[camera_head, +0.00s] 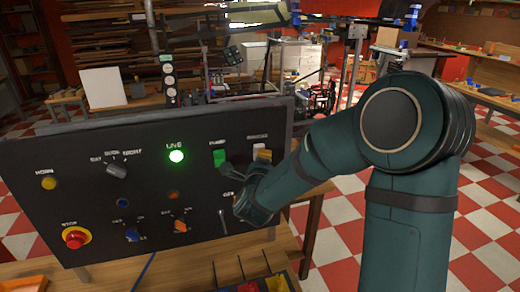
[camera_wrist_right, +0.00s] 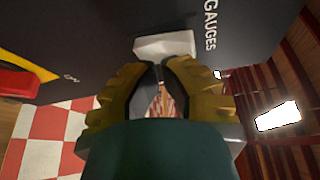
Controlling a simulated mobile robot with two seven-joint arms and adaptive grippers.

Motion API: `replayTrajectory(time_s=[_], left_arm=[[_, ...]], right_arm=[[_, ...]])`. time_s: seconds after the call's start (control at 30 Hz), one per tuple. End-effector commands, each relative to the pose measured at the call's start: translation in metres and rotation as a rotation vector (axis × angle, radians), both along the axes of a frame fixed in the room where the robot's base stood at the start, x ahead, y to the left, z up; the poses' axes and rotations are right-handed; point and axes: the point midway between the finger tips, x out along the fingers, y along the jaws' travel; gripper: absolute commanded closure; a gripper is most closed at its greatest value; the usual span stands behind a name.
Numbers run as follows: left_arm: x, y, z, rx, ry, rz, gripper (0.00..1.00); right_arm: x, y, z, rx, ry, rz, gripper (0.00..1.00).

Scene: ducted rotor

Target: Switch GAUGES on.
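The GAUGES switch (camera_wrist_right: 163,45) is a white rocker on the dark control panel (camera_head: 60,135); its GAUGES label is beside it in the right wrist view. In the head view a pale switch shows at the panel's upper right, partly hidden by my right arm. My right gripper (camera_wrist_right: 160,72) has yellow-padded fingers with dark tips brought together, holding nothing. The tips are right in front of the switch; I cannot tell whether they touch it. Which way the rocker is tipped is unclear. My left gripper is not in view.
Knobs and a red stop button (camera_head: 76,238) are lower on the panel. A red and yellow control (camera_wrist_right: 18,82) shows near my right gripper.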

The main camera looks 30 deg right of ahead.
Motion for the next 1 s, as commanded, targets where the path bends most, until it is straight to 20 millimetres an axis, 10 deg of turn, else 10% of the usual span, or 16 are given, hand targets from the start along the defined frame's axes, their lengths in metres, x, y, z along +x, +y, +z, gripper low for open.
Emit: replayTrajectory(time_s=[1.0], left_arm=[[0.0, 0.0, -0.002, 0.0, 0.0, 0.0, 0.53]], right_arm=[[0.011, -0.003, 0.007, -0.001, -0.007, 0.0, 1.0]])
